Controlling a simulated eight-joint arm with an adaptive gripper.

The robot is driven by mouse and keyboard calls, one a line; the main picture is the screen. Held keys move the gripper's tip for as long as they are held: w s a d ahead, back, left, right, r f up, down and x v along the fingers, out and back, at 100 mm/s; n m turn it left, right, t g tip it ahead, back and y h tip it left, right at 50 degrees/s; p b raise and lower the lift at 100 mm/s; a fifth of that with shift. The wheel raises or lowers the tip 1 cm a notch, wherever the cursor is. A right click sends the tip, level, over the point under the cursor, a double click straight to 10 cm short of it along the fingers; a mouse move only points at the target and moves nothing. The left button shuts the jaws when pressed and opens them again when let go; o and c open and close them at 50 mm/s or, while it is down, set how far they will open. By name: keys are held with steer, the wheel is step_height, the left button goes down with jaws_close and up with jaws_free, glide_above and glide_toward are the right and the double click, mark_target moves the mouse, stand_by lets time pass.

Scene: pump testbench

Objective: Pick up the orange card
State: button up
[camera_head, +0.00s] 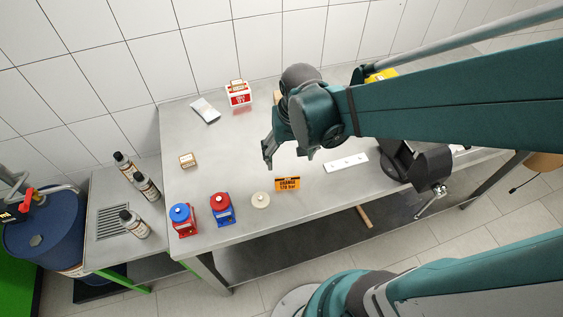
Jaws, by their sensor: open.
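The orange card (287,184) with dark printing is on the grey table near its front edge, right of a round cream-coloured piece. My gripper (268,158) is open and empty, pointing down. In this picture it shows behind and slightly left of the card. It appears to be above the table and apart from the card; its exact height is hard to tell. The card is not covered by my arm.
A round cream piece (260,199), a blue-and-red device (222,209) and a red device with a blue top (182,219) stand left of the card. A white strip (346,163) lies right, before a dark vise (424,165). The table's left middle is mostly clear.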

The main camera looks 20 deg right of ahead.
steer(key=g, duration=0.1)
glide_above(287, 179)
steer(key=shift+w+d+f, duration=0.1)
steer(key=shift+f, duration=1.2)
steer(key=shift+w+f, duration=0.1)
steer(key=shift+f, duration=1.15)
steer(key=shift+f, duration=0.1)
steer(key=shift+f+b, duration=0.45)
steer(key=shift+f, duration=0.75)
steer(key=shift+f+b, duration=0.35)
steer(key=shift+f, duration=2.25)
steer(key=c, duration=0.8)
